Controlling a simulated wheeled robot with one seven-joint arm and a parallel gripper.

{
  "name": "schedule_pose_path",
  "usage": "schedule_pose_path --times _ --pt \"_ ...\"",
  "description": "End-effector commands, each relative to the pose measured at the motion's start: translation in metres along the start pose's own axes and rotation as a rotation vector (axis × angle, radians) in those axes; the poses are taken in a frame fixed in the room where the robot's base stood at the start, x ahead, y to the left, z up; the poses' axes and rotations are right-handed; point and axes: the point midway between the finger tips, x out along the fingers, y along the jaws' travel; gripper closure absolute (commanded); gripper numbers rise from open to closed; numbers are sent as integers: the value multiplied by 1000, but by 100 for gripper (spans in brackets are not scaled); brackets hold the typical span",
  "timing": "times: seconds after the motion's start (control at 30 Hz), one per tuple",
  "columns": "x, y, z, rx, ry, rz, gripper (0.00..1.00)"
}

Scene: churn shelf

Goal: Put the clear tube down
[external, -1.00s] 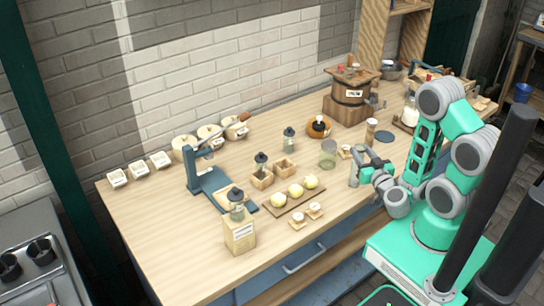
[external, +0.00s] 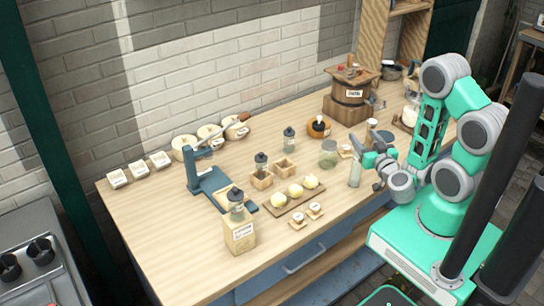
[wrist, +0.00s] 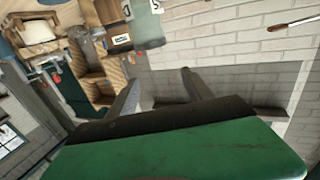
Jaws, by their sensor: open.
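The clear tube (external: 354,174) stands upright on the wooden table near its front edge, in the external view. My gripper (external: 371,152) is open just right of and slightly above the tube. It looks empty, though a small gap or light contact at the tube is hard to tell. In the wrist view my gripper (wrist: 162,84) shows two spread fingers with nothing between them, and the tube is not visible there.
A greenish glass jar (external: 328,152) and a cork-coloured jar (external: 371,125) stand behind the tube. A board with yellow balls (external: 295,190) lies to the left. A wooden churn (external: 350,95) is at the back.

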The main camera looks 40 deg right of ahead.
Motion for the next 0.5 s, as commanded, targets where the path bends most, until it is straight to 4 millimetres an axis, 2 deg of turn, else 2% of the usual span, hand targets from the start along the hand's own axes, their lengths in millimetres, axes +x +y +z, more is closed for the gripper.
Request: schedule_pose_path --times 0.03,0.1,0.5 --pt "0 0 -18 2 3 2 41" --pt "2 -3 -26 4 5 -14 41" --pt "29 -89 -59 4 38 -384 41"
